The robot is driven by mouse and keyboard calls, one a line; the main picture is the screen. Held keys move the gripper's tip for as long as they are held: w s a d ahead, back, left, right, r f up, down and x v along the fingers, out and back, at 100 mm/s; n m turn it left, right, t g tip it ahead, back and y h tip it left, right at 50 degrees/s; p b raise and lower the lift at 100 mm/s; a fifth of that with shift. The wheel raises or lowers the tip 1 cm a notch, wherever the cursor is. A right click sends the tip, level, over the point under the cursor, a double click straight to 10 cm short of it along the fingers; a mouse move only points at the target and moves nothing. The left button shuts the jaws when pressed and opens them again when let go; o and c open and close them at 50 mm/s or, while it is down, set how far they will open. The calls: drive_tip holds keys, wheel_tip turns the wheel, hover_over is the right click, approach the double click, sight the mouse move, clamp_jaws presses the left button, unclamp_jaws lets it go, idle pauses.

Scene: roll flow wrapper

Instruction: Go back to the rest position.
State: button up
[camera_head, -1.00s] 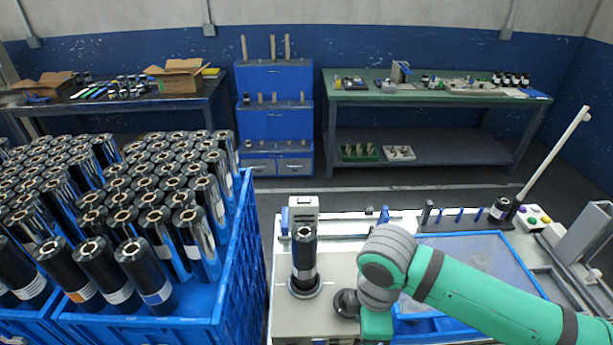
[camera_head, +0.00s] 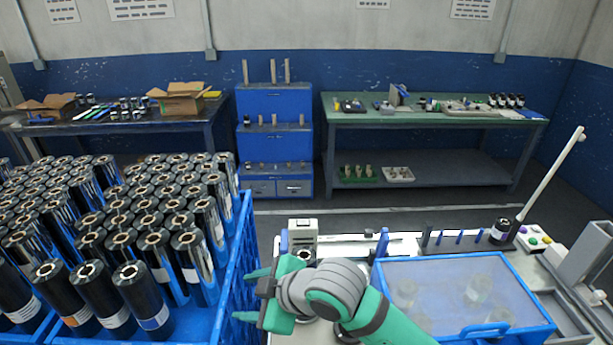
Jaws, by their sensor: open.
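My gripper (camera_head: 245,294) is open and empty, its two green fingers pointing left. It is raised in front of the left end of the wrapper machine, close to the right wall of the blue crate. My grey wrist and green arm reach in from the lower right. A dark roll (camera_head: 304,256) stands on the machine behind my wrist; only its top shows, and my arm hides the rest.
The blue crate (camera_head: 240,235) at left is filled with several upright dark rolls. The machine has a blue-framed clear cover (camera_head: 450,262) and a pale slanted pole (camera_head: 552,175) at right. A blue stepped cabinet (camera_head: 275,105) and green-topped bench (camera_head: 435,112) stand beyond open floor.

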drive_tip(key=w+a+r+m+t+y, duration=0.4)
drive_tip(key=a+r+m+t+y, duration=0.25)
drive_tip(key=r+m+t, duration=0.45)
drive_tip(key=s+d+f+m+t+h, duration=0.1)
drive_tip(key=s+d+f+m+h, duration=0.3)
drive_tip(key=f, duration=0.3)
drive_tip(key=s+d+f+m+t+h, duration=0.1)
drive_tip(key=s+d+f+m+h, duration=0.3)
drive_tip(key=f, duration=0.3)
drive_tip(key=s+d+f+m+t+h, duration=0.1)
drive_tip(key=s+d+f+m+h, duration=0.15)
drive_tip(key=f+h, duration=0.4)
drive_tip(key=s+d+f+n+g, duration=0.1)
drive_tip(key=s+d+f, duration=0.1)
drive_tip(key=s, duration=0.6)
drive_tip(key=s+d+f+n+g, duration=0.1)
drive_tip(key=s+d+f, duration=0.2)
drive_tip(key=s, duration=0.5)
drive_tip(key=s+d+f+n+g, duration=0.1)
drive_tip(key=s+d+f+n, duration=0.1)
drive_tip(key=s, duration=0.6)
wheel_tip(320, 180, down, 3)
drive_tip(key=shift+s+d+r+g, duration=0.2)
drive_tip(key=shift+s+d+g, duration=0.1)
drive_tip(key=shift+d, duration=0.15)
